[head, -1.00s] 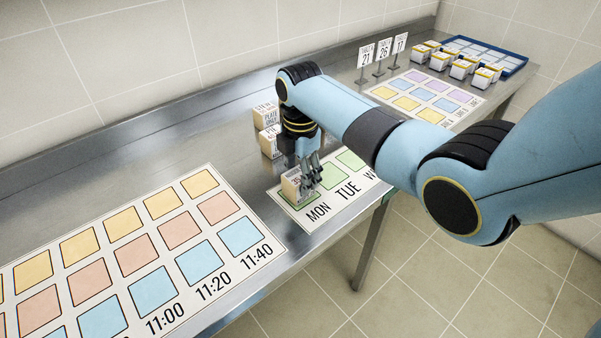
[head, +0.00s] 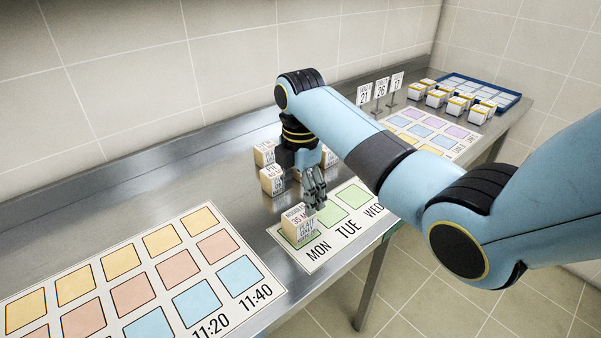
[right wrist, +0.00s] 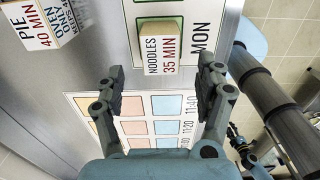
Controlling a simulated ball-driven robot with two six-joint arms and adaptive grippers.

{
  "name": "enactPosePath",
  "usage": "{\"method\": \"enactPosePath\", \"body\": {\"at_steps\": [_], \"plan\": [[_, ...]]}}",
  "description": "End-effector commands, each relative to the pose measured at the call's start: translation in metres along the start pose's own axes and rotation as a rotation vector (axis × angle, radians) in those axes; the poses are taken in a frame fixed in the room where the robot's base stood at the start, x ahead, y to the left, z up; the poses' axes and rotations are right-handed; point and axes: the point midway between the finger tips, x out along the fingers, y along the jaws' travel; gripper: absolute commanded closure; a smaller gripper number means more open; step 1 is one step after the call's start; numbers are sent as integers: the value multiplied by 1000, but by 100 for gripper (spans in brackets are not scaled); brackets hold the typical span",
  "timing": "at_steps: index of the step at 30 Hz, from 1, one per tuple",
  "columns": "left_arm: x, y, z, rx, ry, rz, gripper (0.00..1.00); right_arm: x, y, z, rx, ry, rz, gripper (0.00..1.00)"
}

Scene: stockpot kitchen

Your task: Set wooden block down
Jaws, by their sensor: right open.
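The wooden block (head: 298,222), printed "NOODLES 35 MIN", stands upright on the green MON square of the day mat (head: 322,248). In the right wrist view the same block (right wrist: 158,48) sits between and ahead of the spread fingers. My right gripper (head: 315,198) is open and just behind the block's upper right in the head view, and its fingers (right wrist: 163,95) hold nothing. The TUE square and part of the WED square are bare. My left gripper is not in the head view; dark jointed parts show at the lower right of the right wrist view.
Several other wooden blocks (head: 271,179) stand behind the gripper, one marked PIE (right wrist: 32,25). A time mat (head: 140,285) lies at left. Table signs (head: 380,88), small boxes (head: 437,98) and a blue tray (head: 512,99) stand at the far right. The counter's front edge is close to the day mat.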

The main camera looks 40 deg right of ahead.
Motion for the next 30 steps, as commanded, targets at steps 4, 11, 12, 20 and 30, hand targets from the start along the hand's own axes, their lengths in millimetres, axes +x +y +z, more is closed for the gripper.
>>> {"method": "enactPosePath", "body": {"at_steps": [4, 11, 12, 20, 30], "plan": [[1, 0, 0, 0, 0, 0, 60, -31, 0, 0, -1, 0, 2, 28], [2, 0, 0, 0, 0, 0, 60, -56, 0, 0, 0, 0, 1, 28], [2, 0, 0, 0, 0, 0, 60, -58, 0, 0, 0, 0, 0, 28], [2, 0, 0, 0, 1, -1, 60, -58, 0, 0, 0, 0, -1, 28], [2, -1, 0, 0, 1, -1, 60, -54, -6, -1, 28, -3, 2, 28]]}}
